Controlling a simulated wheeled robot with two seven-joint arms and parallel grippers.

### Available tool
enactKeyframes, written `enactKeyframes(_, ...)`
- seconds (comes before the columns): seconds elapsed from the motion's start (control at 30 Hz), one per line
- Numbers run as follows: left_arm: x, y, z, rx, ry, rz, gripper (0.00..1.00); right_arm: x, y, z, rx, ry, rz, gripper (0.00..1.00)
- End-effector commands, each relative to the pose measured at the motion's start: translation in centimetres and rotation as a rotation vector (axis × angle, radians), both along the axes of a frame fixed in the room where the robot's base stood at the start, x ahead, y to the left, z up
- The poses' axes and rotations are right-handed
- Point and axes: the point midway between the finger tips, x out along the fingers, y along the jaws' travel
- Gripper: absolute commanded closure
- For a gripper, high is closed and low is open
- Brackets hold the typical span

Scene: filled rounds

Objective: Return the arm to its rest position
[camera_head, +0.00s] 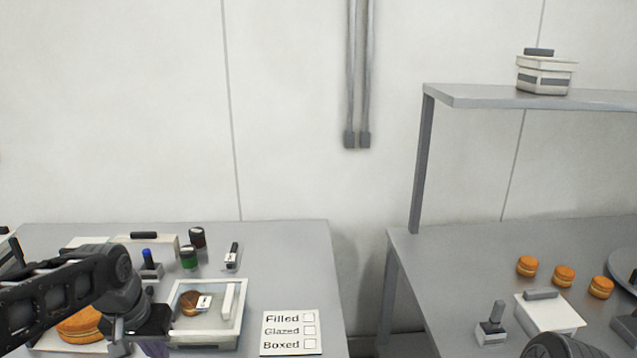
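My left arm comes in from the left edge over the left table. My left gripper (140,328) is at its end, above the front of that table, between a large orange round (80,326) and a pale-rimmed tray (238,318). The fingertips are partly hidden, so I cannot tell whether it is open or shut. A small purple thing shows just below it; I cannot tell whether it is held. A dark rounded part at the bottom edge right of centre looks like part of my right arm. My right gripper cannot be made out.
The tray holds a brown round and a white bar. A checklist card (291,333) reads Filled, Glazed, Boxed. Jars (189,257) stand behind. The right table (420,262) bears orange rounds (563,276) and a white lidded box (548,313). A shelf (480,97) rises above it. A gap separates the tables.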

Motion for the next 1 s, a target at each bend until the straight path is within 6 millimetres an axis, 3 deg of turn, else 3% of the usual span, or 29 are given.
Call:
enactKeyframes(0.13,2.5,-2.1,-1.6,-0.031,-0.095,-0.019,1.00,-0.1,0.0,0.0,0.000,0.001,0.001,0.35)
enactKeyframes(0.27,4.5,-5.0,-4.9,-0.072,-0.168,-0.036,1.00,-0.1,0.0,-0.1,0.001,0.000,0.001,0.35)
enactKeyframes(0.37,5.5,-8.1,-9.2,-0.115,-0.208,-0.047,1.00,0.0,0.1,-0.2,0.002,-0.001,0.002,0.35)
enactKeyframes(0.47,5.0,-11.9,-15.2,-0.168,-0.227,-0.045,1.00,0.0,0.1,-0.5,0.002,-0.002,0.001,0.35)
enactKeyframes(0.57,2.2,-15.7,-22.1,-0.218,-0.211,-0.024,1.00,0.0,0.1,-0.7,0.003,-0.003,0.002,0.35)
enactKeyframes(0.7,-4.6,-19.8,-30.3,-0.266,-0.127,0.013,1.00,0.0,0.2,-1.1,0.004,-0.005,0.002,0.35)
enactKeyframes(0.8,-10.4,-22.0,-34.3,-0.288,-0.030,0.028,1.00,0.0,0.2,-1.3,0.004,-0.005,0.003,0.35)
enactKeyframes(0.9,-15.4,-23.5,-36.6,-0.308,0.074,0.027,1.00,0.0,0.2,-1.5,0.005,-0.006,0.002,0.35)
enactKeyframes(1.0,-18.8,-24.5,-38.0,-0.322,0.151,0.021,1.00,0.1,0.2,-1.6,0.005,-0.006,0.002,0.35)
